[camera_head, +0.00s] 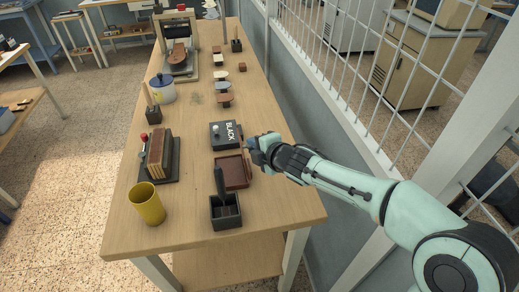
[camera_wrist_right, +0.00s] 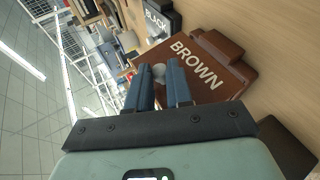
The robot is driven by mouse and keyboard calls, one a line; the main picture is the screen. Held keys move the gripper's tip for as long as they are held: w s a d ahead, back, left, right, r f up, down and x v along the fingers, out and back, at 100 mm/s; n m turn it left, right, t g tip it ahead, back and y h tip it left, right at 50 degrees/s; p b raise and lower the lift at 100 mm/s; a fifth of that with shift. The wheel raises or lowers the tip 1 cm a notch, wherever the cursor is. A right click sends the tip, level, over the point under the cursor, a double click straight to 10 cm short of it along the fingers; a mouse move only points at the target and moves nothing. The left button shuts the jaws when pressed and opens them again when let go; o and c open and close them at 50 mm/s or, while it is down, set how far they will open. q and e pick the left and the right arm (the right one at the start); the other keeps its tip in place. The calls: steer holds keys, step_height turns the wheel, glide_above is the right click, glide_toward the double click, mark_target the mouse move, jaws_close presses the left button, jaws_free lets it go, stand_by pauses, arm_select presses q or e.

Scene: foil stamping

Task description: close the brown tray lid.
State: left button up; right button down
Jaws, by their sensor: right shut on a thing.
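The brown tray (camera_head: 232,175) sits on the wooden table, between the black tray and a dark box. In the head view its lid (camera_head: 247,160) stands raised along the tray's right side, seen nearly edge-on. In the right wrist view the lid's outer face (camera_wrist_right: 208,72) carries the word BROWN and a small pale round knob (camera_wrist_right: 158,72). My right gripper (camera_head: 257,151) is at the lid from the right, its fingers (camera_wrist_right: 160,78) shut on that knob. My left gripper is not in view.
The black tray (camera_head: 226,135), its lid down, is just behind. A dark box with a brush (camera_head: 225,212) stands in front. A yellow cup (camera_head: 146,204) and a rack of brown boards (camera_head: 158,158) stand left. A barred partition (camera_head: 345,85) runs along the right.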

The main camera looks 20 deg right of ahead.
steer(key=shift+w+a+r+h+b, duration=0.1)
steer(key=shift+a+r+h+b, duration=0.05)
steer(key=shift+a+h+b, duration=0.15)
stand_by(0.5)
steer(key=c, duration=1)
jaws_free()
steer(key=p+v, duration=0.5)
steer(key=v, duration=0.8)
steer(key=shift+r, duration=0.2)
